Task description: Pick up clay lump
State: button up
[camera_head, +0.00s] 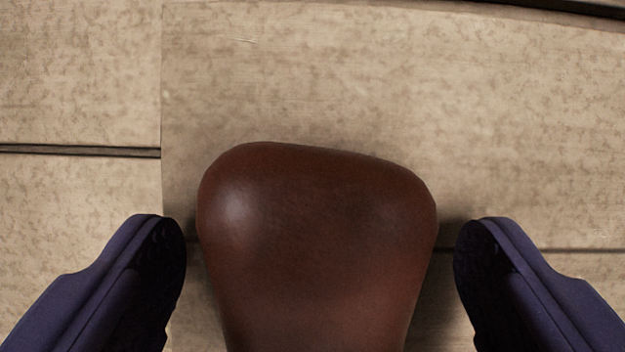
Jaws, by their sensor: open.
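The clay lump (315,245) is a smooth, rounded, reddish-brown mass in the lower middle of the head camera view. It is wider at the top and narrows toward the bottom edge, where the rest of it is cut off. My gripper (320,262) is open, with one dark blue finger on each side of the lump. A narrow gap shows between the lump and each finger, so neither finger appears to touch it.
The lump is over a surface of mottled tan boards (400,80) with dark seams at the left and right. A dark edge (570,8) runs along the top right. The boards around the lump are bare.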

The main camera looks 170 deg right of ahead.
jog(key=shift+r, duration=0.1)
jog(key=c, duration=1.3)
jog(key=shift+c, duration=0.2)
